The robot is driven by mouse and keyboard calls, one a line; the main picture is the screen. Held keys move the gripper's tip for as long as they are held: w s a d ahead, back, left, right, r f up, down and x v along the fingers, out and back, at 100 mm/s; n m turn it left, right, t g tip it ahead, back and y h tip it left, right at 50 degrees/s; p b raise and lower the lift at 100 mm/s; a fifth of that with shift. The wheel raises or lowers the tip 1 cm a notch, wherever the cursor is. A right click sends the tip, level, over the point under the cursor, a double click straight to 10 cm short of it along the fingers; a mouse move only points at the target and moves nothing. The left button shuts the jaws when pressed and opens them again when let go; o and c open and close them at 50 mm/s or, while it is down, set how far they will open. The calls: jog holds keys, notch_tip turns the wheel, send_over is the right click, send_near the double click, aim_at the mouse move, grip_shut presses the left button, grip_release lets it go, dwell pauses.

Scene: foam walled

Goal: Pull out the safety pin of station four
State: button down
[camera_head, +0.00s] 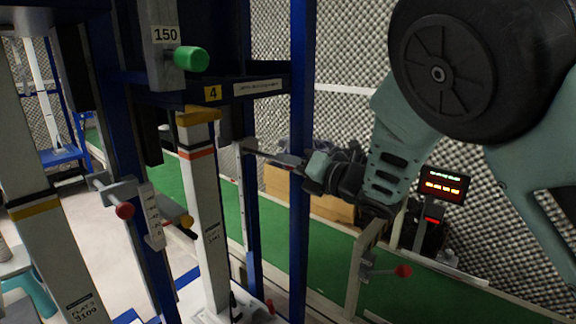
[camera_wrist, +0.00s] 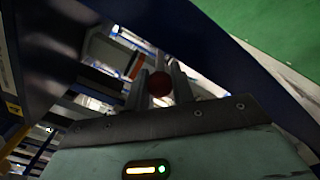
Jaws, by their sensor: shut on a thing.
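Station four carries a yellow plate with a 4 (camera_head: 212,93) on its dark blue crossbeam. My gripper (camera_head: 284,160) reaches in from the right, beside a blue post and below the crossbeam. In the wrist view my gripper (camera_wrist: 160,88) has its two fingers closed around a dark red round knob (camera_wrist: 159,86), which I take to be the safety pin's head. The pin's shaft is hidden behind the knob and fingers. In the head view the knob is too small and covered to make out.
A white column (camera_head: 203,215) with orange and yellow bands stands left of my gripper. A green knob (camera_head: 191,58) juts out above. Red knobs stick out at the left (camera_head: 124,210) and lower right (camera_head: 403,270). The blue post (camera_head: 301,120) stands close to my gripper.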

jog(key=c, duration=1.5)
grip_release()
jog(key=shift+s+d, duration=0.1)
jog(key=shift+d, duration=0.05)
jog(key=shift+o, duration=0.2)
jog(key=shift+d, duration=0.1)
jog(key=b+v, duration=0.2)
jog(key=v, duration=1.5)
jog(key=shift+s, duration=0.2)
jog(key=shift+w, duration=0.1)
jog(key=s+d+f+m+g+h+p, duration=0.1)
jog(key=s+m+g+h+p, duration=0.8)
jog(key=s+m, duration=1.8)
jog(key=m+g+h, duration=0.2)
jog(key=h, duration=0.2)
jog(key=shift+f+m+h+p, duration=0.2)
jog(key=shift+m+h+p, duration=0.1)
jog(key=shift+m+p, duration=0.1)
